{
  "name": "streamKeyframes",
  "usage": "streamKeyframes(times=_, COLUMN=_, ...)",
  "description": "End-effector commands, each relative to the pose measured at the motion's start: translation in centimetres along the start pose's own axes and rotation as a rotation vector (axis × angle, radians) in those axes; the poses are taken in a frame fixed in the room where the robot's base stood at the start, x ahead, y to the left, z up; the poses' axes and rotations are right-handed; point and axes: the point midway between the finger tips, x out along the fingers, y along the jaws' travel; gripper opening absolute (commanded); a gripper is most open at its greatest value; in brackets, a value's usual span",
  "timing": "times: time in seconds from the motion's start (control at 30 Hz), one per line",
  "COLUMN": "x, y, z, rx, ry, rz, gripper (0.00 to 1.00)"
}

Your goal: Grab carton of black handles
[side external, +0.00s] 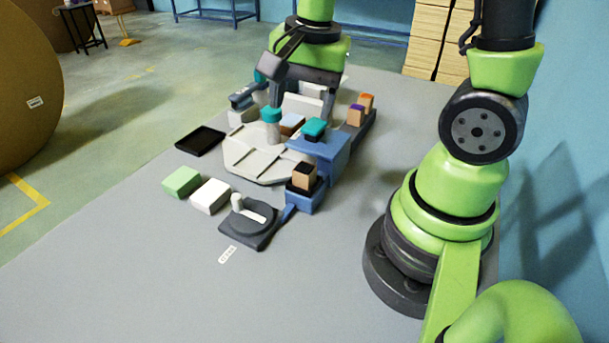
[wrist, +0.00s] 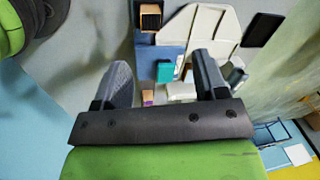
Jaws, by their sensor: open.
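The carton of black handles (side external: 303,177) is a small brown open-topped box with dark contents. It stands upright on a low blue block at the front right of the work area. In the wrist view it shows at the top (wrist: 151,17), ahead of the fingers and left of centre. My gripper (wrist: 161,60) is open, with nothing held between its fingers. In the side view my gripper (side external: 307,84) hangs over the back of the work area, well behind the carton and apart from it.
A teal-topped bottle (side external: 272,125) and a teal block (side external: 314,128) on a blue box stand between gripper and carton. Purple-topped (side external: 356,116) and orange-topped (side external: 366,103) cartons stand back right. A black tray (side external: 200,140), green block (side external: 182,181) and white block (side external: 211,195) lie left.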

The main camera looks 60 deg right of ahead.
Motion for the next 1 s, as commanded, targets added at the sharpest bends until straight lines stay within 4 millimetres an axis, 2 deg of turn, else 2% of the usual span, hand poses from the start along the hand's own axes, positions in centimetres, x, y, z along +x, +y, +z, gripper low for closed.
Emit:
streamKeyframes(times=0.03, x=1.5, y=0.1, z=-0.4, rx=0.064, ry=-0.008, rz=0.046, gripper=0.66)
streamKeyframes(times=0.1, x=3.0, y=0.2, z=-0.9, rx=0.146, ry=-0.011, rz=0.088, gripper=0.66)
streamKeyframes(times=0.3, x=5.2, y=0.6, z=-1.4, rx=0.259, ry=-0.011, rz=0.145, gripper=0.66)
streamKeyframes(times=0.6, x=9.1, y=1.2, z=-1.4, rx=0.266, ry=-0.012, rz=0.151, gripper=0.66)
streamKeyframes(times=0.83, x=10.7, y=1.4, z=-1.4, rx=0.266, ry=-0.012, rz=0.15, gripper=0.66)
streamKeyframes(times=1.0, x=13.1, y=1.8, z=-1.5, rx=0.267, ry=-0.012, rz=0.151, gripper=0.66)
